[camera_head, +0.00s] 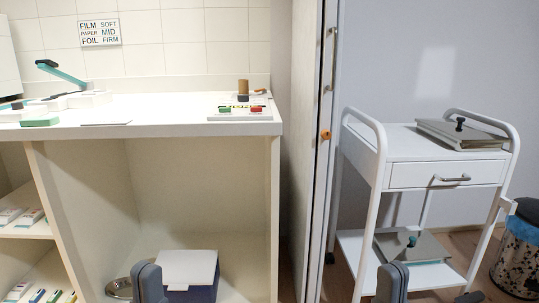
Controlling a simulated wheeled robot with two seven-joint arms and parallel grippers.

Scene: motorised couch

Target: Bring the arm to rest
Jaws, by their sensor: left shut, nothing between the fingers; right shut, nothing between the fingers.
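A lever arm with a dark tip and teal body (62,72) slants up to the left from a white device (75,101) at the left of the counter. It is raised clear of the counter top. My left gripper (147,274) shows as a grey rounded shape at the bottom edge, in front of the lower shelf and well below the lever. My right gripper (392,276) is a similar grey shape at the bottom right, in front of the trolley. Both are shut with nothing held, and their lower parts are cut off by the frame.
The white counter (165,112) carries a small tray (240,116) with coloured pieces at right. A blue box with white lid (188,268) and a metal dish (119,288) sit below. A white trolley (400,172) and a bin (518,262) stand right. A wall sign (100,33) hangs behind.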

